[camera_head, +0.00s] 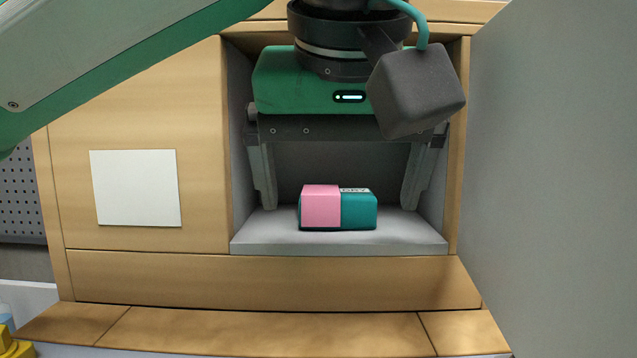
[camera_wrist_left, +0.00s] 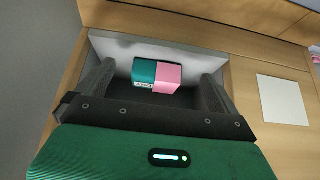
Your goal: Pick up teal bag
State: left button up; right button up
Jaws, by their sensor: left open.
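The teal bag (camera_head: 358,212) is a small block with a pink band on its left part and a white label on top. It lies on the grey floor of a recessed box. It also shows in the left wrist view (camera_wrist_left: 146,72), between the fingers. My left gripper (camera_head: 337,203) is open, with one finger on each side of the bag and clear gaps between. Whether the fingertips are level with the bag in depth is hard to tell. My right gripper is not in view.
The wooden recess (camera_head: 240,243) has close side walls around my gripper. A white square panel (camera_head: 136,188) is on the wood to the left. A large grey surface (camera_head: 560,170) stands at the right. A yellow object (camera_head: 14,343) shows at the bottom left.

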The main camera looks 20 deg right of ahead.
aim_at(338, 194)
pick_arm(q)
jog(key=shift+w+d, duration=0.35)
jog(key=shift+w, duration=0.2)
jog(key=shift+w+r+p, duration=0.1)
jog(key=shift+w+p, duration=0.05)
jog(key=shift+p, duration=0.2)
jog(key=shift+w+r+p, duration=0.25)
jog(key=shift+w+p, duration=0.65)
jog(key=shift+p, duration=0.05)
jog(key=shift+w+d+f+p, duration=0.25)
jog(key=shift+w+f+p, duration=0.3)
jog(key=shift+w+p, duration=0.05)
jog(key=shift+w+d+f+p, duration=0.25)
jog(key=shift+w+f+p, duration=0.3)
jog(key=shift+w, duration=0.05)
jog(key=shift+w+f, duration=0.15)
jog(key=shift+f, duration=0.35)
jog(key=shift+c, duration=0.2)
jog(key=c, duration=1)
